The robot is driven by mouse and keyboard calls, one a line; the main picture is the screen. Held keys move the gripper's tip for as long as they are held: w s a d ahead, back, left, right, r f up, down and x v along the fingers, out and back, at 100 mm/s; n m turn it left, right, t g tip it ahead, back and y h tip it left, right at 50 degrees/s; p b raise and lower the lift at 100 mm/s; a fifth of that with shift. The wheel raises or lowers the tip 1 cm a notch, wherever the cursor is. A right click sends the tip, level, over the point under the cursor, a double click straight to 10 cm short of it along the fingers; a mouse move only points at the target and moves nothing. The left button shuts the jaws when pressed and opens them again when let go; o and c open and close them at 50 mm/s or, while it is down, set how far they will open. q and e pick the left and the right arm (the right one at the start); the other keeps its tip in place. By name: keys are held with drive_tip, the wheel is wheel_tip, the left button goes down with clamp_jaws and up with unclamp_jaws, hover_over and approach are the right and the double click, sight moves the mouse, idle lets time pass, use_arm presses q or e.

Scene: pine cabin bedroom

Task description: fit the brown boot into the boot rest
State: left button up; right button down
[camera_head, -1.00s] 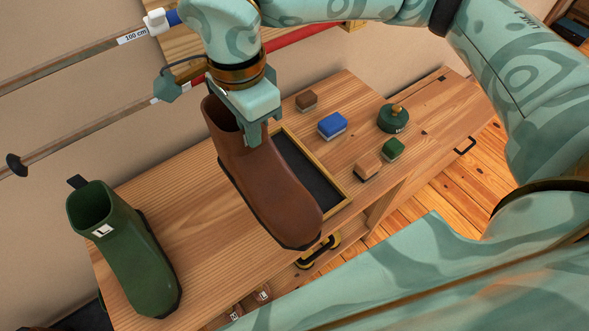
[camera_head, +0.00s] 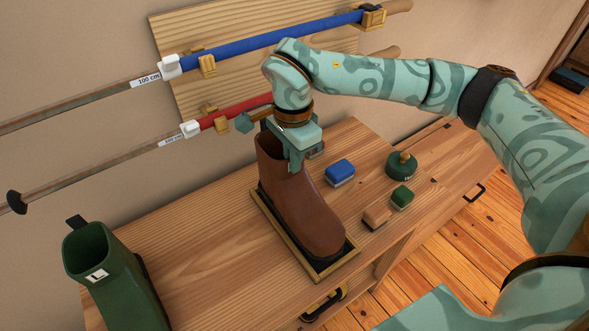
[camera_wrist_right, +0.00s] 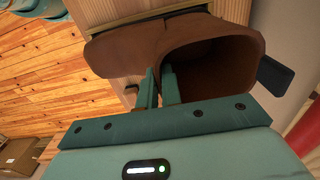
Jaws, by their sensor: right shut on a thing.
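The brown boot (camera_head: 300,205) stands upright over the boot rest (camera_head: 335,262), a shallow wooden frame with a dark inside on the bench top. Its sole appears within the frame; I cannot tell whether it is fully down. My right gripper (camera_head: 296,158) is shut on the boot's upper rim, one finger inside the shaft and one outside. In the right wrist view the fingers (camera_wrist_right: 160,90) pinch the boot's wall beside its dark opening (camera_wrist_right: 215,65). My left gripper is not in view.
A green boot (camera_head: 110,280) stands at the left of the bench. A blue block (camera_head: 340,172), a green block (camera_head: 402,197), a tan block (camera_head: 376,215) and a green round pot (camera_head: 401,165) lie right of the rest.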

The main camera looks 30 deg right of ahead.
sight(300, 188)
drive_tip(key=shift+w+d+f, duration=0.15)
drive_tip(key=shift+d+f, duration=0.05)
drive_tip(key=shift+f, duration=0.1)
drive_tip(key=f, duration=0.2)
drive_tip(key=f+b, duration=0.1)
drive_tip(key=shift+w+d+f, duration=0.15)
drive_tip(key=shift+d+f, duration=0.05)
drive_tip(key=shift+f, duration=0.15)
drive_tip(key=shift+r, duration=0.1)
drive_tip(key=c, duration=2)
unclamp_jaws()
drive_tip(key=shift+f, duration=0.2)
drive_tip(key=o, duration=0.4)
